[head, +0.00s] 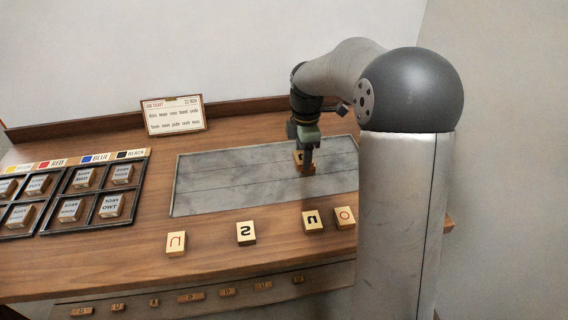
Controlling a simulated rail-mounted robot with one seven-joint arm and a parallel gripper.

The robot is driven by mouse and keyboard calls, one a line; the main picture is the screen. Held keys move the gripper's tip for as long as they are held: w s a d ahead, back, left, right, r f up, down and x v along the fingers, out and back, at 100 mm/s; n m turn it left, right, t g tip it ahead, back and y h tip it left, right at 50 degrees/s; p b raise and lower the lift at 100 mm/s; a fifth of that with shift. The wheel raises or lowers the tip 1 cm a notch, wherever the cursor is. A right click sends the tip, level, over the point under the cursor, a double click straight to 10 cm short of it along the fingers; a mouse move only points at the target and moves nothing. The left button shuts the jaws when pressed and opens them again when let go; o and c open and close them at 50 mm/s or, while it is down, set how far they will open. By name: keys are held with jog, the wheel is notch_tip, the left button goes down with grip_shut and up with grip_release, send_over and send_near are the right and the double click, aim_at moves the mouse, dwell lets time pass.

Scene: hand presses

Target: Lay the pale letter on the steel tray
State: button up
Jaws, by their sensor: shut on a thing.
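My gripper (306,162) points down over the right part of the grey steel tray (215,183). It is shut on a small wooden letter block (298,157), mostly hidden behind the fingers. The block is at or just above the tray's surface; I cannot tell if it touches. Its letter's colour is unclear, so I cannot tell if it is the pale one. On the table in front of the tray lie a block with a thin brownish letter (176,243), a block with a black S-like letter (246,233), a block with a dark n (313,219) and a block with a red o (344,217).
A divided black rack (92,168) with several word blocks and colour labels stands at the left. A printed card (174,115) stands behind the tray. Several small blocks (190,296) sit along a lower ledge. The tray's left and middle are bare. My arm hides the right side.

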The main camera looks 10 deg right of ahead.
jog(key=w+a+f, duration=0.1)
jog(key=w+f, duration=0.1)
jog(key=w, duration=0.1)
jog(key=w+f+p, duration=0.1)
jog(key=w+f, duration=0.2)
jog(key=w+a+f, duration=0.1)
jog(key=w+f, duration=0.1)
jog(key=w, duration=0.1)
jog(key=shift+w+a+f+p, duration=0.15)
jog(key=shift+w+a+p, duration=0.2)
jog(key=shift+p, duration=0.05)
jog(key=shift+w+a+f, duration=0.15)
jog(key=shift+w+f, duration=0.35)
jog(key=shift+f, duration=1.7)
